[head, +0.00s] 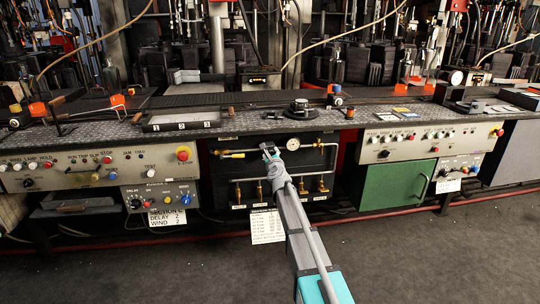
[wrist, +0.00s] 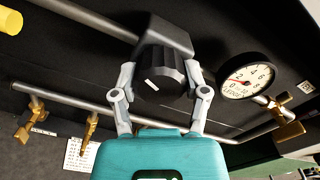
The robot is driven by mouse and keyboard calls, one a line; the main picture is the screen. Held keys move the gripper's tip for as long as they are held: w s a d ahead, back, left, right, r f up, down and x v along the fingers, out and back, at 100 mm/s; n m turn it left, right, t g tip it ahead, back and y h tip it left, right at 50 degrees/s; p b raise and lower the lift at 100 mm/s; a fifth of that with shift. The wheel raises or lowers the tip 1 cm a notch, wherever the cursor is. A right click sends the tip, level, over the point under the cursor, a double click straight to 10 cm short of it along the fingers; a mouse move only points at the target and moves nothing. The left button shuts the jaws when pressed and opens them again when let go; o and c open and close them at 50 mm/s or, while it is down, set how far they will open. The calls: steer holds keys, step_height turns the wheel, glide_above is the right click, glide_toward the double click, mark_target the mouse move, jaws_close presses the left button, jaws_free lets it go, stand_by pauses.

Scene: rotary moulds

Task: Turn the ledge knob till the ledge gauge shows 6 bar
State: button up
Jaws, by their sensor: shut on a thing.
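The ledge knob (wrist: 163,72) is a dark, ribbed knob with a white mark on its face, mounted on a black block, in the middle of the wrist view. My gripper (wrist: 160,78) is shut on it, one finger on each side. In the head view my gripper (head: 268,150) reaches the dark pipe panel, and the knob is mostly hidden behind it. The ledge gauge (wrist: 248,77) is a round white dial with a red needle, right of the knob. The needle lies on the left, low side of the scale, near the small numbers. The gauge (head: 293,144) also shows in the head view.
Metal pipes (wrist: 75,100) with brass taps (wrist: 88,125) run beside and below the knob. A yellow handle (wrist: 10,20) is at the upper left. The ledge (head: 240,122) juts out above the panel. A green door (head: 398,184) is to the right. The floor in front is clear.

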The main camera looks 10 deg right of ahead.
steer(key=shift+n, duration=0.4)
